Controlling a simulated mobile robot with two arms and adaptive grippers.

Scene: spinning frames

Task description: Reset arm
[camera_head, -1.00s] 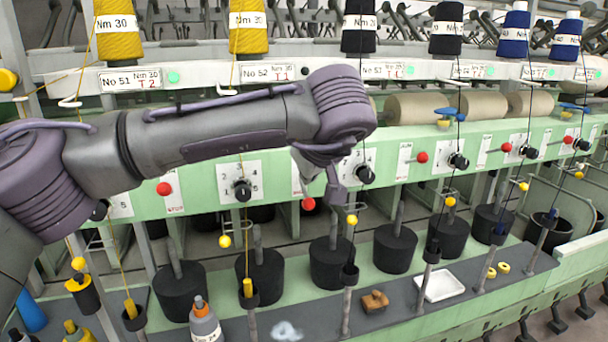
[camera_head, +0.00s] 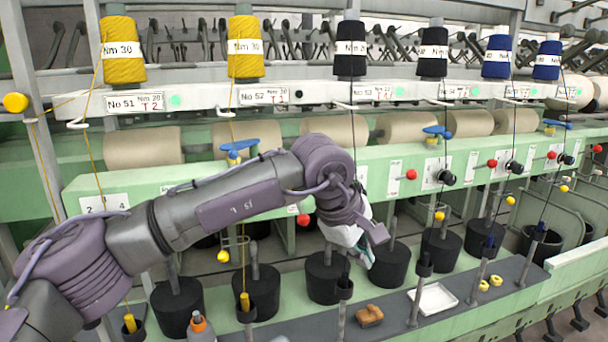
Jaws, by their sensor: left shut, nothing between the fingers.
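My left arm comes in from the left and reaches across the front of the green spinning frame (camera_head: 130,187). My left gripper (camera_head: 376,236) is at the end of the arm, beside a dark wrist housing, in front of the green panel and above the black pots. It is seen from the side, shut and empty. A whitish, greenish piece shows next to the gripper at the wrist, and I cannot tell what it is. My right gripper is not in view.
Yellow (camera_head: 122,50), black and blue yarn cones stand along the top rail. Black pots (camera_head: 177,308) stand in a row below. The lower shelf holds a brown block (camera_head: 369,316), a white tray (camera_head: 433,299), yellow rings (camera_head: 490,282) and an orange-tipped bottle (camera_head: 201,328).

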